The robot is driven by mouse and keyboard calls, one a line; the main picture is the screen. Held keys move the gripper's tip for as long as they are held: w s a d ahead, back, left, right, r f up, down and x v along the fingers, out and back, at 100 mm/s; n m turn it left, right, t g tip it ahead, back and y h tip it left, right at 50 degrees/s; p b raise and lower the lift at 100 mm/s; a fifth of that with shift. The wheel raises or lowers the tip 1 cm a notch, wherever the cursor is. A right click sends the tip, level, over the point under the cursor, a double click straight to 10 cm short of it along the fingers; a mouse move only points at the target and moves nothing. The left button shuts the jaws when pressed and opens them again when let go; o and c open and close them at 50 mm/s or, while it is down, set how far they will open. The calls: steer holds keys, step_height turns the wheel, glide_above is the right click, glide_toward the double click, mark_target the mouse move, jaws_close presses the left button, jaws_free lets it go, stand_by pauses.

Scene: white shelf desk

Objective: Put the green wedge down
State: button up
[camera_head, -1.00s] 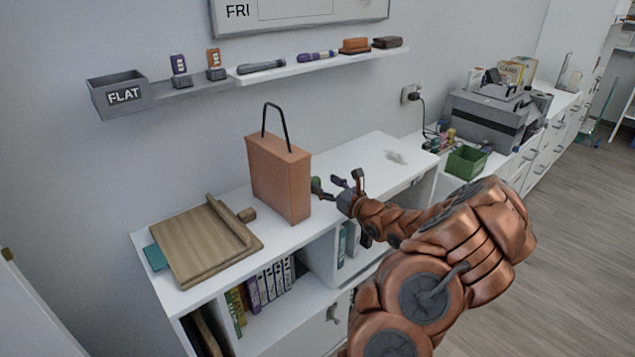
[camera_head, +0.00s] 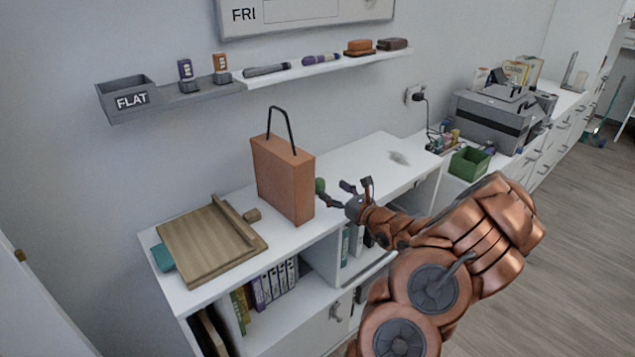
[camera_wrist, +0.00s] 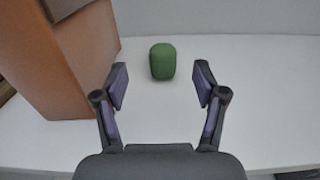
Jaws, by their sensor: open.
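The green wedge (camera_wrist: 162,61) stands on the white desk top in the wrist view, just beyond my fingertips and midway between them. In the head view the green wedge (camera_head: 320,186) shows as a small green shape beside the orange box's right side. My gripper (camera_wrist: 161,85) is open and empty, with purple pads on both fingers and a gap between them and the wedge. In the head view my gripper (camera_head: 345,192) is low over the desk, to the right of the wedge.
The orange box with a black handle (camera_head: 284,180) stands close on the left, near my left finger in the wrist view (camera_wrist: 75,60). A wooden board (camera_head: 205,245) lies farther left.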

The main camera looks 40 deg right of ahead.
mark_target(323, 181)
steer(key=shift+w, duration=1.05)
steer(key=shift+w+d+p, duration=0.15)
steer(key=shift+w+p, duration=0.25)
steer(key=shift+w, duration=1.15)
steer(key=shift+w+d+p, duration=0.15)
steer(key=shift+w+p, duration=0.25)
steer(key=shift+w, duration=1.1)
steer(key=shift+c, duration=0.4)
jaws_close()
steer(key=shift+r, duration=0.1)
steer(key=shift+r+b, duration=0.55)
steer(key=shift+r, duration=4.45)
